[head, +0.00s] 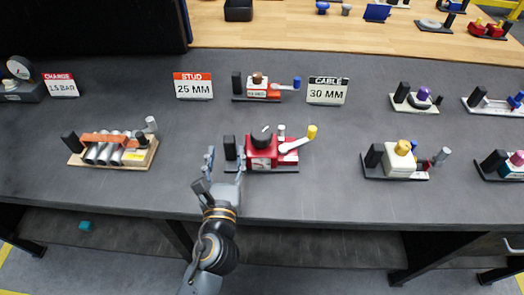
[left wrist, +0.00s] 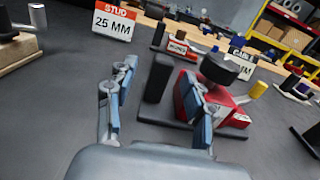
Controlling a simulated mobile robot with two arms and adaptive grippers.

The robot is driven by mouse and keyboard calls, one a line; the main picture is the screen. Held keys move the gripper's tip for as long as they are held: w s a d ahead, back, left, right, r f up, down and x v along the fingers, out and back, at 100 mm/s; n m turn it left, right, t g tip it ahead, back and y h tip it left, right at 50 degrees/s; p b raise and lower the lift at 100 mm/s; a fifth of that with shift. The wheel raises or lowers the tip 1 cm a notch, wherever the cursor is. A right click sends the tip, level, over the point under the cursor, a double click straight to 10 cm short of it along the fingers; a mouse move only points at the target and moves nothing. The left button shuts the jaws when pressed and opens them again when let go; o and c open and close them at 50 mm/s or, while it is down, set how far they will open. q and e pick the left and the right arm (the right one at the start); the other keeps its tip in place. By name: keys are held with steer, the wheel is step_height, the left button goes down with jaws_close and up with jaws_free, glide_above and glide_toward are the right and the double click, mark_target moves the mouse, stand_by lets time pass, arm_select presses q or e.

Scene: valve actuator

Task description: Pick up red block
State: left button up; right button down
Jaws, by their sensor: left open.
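The red block (head: 262,154) has a black round knob on top and a white lever with a yellow end. It stands on a dark base plate near the table's front edge, beside an upright black post (head: 230,148). My left gripper (head: 222,166) is open and empty, just left of the block. In the left wrist view, the black post (left wrist: 157,78) shows between the fingers. The right finger there overlaps part of the red block (left wrist: 222,97); I cannot tell whether they touch. My right gripper is in neither view.
Behind stands a smaller red-and-white device (head: 262,89) between a "25 MM" sign (head: 193,86) and a "30 MM" sign (head: 326,91). A device with grey cylinders (head: 108,152) is left. A cream device (head: 398,163) is right.

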mark_target(229, 144)
arm_select(q)
steer(key=w, duration=0.5)
steer(key=shift+w+d+r, duration=0.1)
steer(key=shift+w+r, duration=0.05)
steer(key=shift+w, duration=0.1)
steer(key=shift+s, duration=0.1)
steer(key=shift+c, duration=1)
jaws_close()
steer(key=shift+r, duration=0.15)
